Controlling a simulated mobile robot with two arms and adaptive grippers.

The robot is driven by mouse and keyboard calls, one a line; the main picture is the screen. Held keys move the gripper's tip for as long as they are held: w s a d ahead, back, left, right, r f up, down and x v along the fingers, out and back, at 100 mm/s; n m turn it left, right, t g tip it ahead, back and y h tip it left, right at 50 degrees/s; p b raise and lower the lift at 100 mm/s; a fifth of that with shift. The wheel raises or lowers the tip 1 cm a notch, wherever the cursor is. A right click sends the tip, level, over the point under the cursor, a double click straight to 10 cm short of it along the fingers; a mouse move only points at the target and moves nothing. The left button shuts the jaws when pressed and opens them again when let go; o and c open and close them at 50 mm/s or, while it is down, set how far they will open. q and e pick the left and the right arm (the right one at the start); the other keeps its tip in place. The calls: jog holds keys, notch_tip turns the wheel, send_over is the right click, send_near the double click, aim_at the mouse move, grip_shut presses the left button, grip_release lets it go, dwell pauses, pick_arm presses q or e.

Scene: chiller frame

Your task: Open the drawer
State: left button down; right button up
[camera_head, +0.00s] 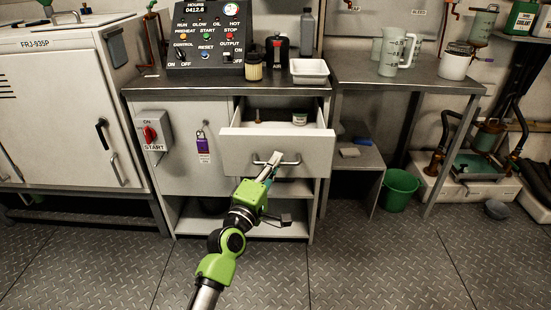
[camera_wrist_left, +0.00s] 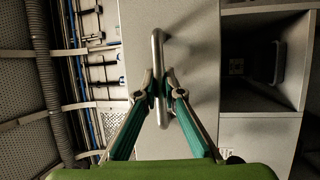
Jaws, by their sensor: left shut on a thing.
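The drawer (camera_head: 245,150) is a light grey box in the middle of the workbench, pulled partly out, with its inside showing from above. A small dark item and a small jar (camera_head: 299,118) are in it. Its metal bar handle (camera_head: 288,163) is on the front face. My left gripper (camera_head: 270,165) is at the handle and shut on it. In the left wrist view, the fingers of the gripper (camera_wrist_left: 162,92) close around the handle (camera_wrist_left: 156,52), with the drawer front (camera_wrist_left: 200,60) behind. My right gripper is in neither view.
The bench top (camera_head: 220,84) holds a control panel (camera_head: 208,40), bottles and a white tray (camera_head: 309,71). Open shelves are below the drawer. A green bucket (camera_head: 400,189) stands under the right table. The metal floor (camera_head: 360,260) in front is clear.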

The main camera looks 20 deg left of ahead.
pick_arm(q)
jog(key=shift+s, duration=0.1)
dwell(0.3)
jog(key=c, duration=2.4)
grip_release()
jog(key=shift+s, duration=0.1)
jog(key=v, duration=1.2)
jog(key=shift+f, duration=0.1)
